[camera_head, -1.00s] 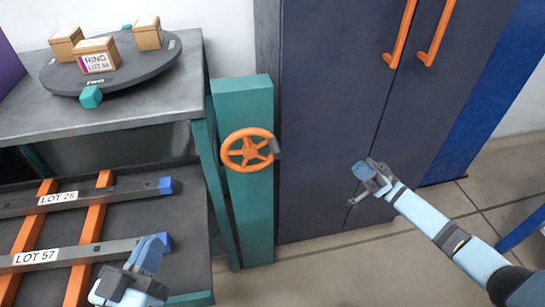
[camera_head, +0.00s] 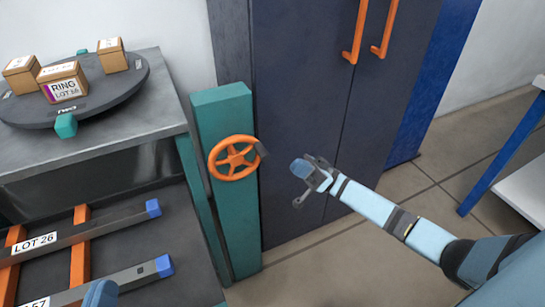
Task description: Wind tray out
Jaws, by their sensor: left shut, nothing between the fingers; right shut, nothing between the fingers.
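An orange handwheel (camera_head: 234,158) with spokes and a dark grip at its upper right is mounted on a teal post (camera_head: 222,112). A dark tray (camera_head: 185,273) at the lower left holds bars on orange rails. My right gripper (camera_head: 297,181) is shut and empty, to the right of the wheel and apart from it, in front of the dark cabinet. My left gripper (camera_head: 100,293) shows only its blue tip at the bottom edge, over the tray area; the rest is out of frame.
A grey table (camera_head: 150,125) carries a dark turntable (camera_head: 100,95) with cardboard boxes, one marked RING. A tall dark cabinet (camera_head: 310,95) with orange handles stands behind my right arm. Floor is open at the right, near a white table (camera_head: 525,185).

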